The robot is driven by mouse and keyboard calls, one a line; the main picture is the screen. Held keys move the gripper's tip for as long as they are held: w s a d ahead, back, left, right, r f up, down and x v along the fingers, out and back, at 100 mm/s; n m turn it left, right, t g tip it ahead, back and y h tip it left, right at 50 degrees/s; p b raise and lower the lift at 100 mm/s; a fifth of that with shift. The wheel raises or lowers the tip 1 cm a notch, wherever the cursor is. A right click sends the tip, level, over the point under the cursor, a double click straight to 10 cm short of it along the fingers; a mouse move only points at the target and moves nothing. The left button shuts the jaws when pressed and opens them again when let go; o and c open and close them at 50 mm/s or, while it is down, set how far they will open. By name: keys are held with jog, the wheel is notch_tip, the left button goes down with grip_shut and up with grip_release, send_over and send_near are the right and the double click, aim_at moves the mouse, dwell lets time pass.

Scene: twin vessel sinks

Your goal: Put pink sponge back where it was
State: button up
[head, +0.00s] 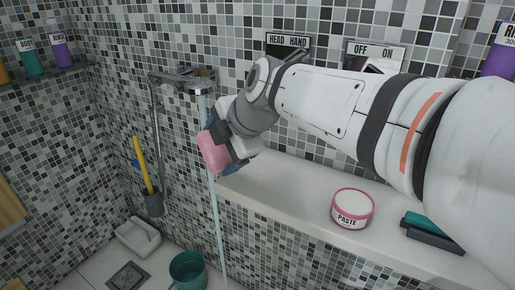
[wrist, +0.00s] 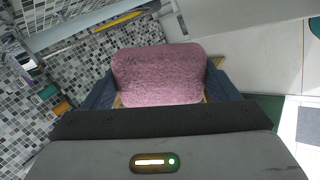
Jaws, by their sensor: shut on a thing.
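The pink sponge (head: 213,152) is held in my gripper (head: 222,150), in front of the tiled wall and at the left end of the white ledge. In the wrist view the sponge (wrist: 160,75) sits between the two blue-grey fingers of my gripper (wrist: 160,84), which are shut on its sides. A thin stream of water (head: 216,225) runs down from the tap (head: 185,77), close beside the sponge in the head view. I cannot tell whether the water touches it.
The white ledge (head: 285,190) carries a pink-rimmed tub marked PASTE (head: 352,209) and a dark green-topped block (head: 432,232). Below left are a teal bucket (head: 187,270), a white dish (head: 138,236) and a yellow-handled brush (head: 144,165). Bottles stand on a shelf (head: 45,76).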

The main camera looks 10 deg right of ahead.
aim_at(278, 183)
jog(key=d+r+g+h+p, duration=0.55)
jog(key=d+r+p, duration=0.55)
jog(key=p, duration=1.3)
jog(key=shift+g, duration=0.35)
jog(key=f, duration=0.6)
jog(key=d+f, duration=0.1)
jog(key=f, duration=1.1)
jog(key=shift+d+f, duration=0.15)
jog(key=shift+f, duration=0.1)
jog(key=shift+w+f, duration=0.1)
jog(key=shift+f, duration=0.05)
jog(key=o, duration=0.8)
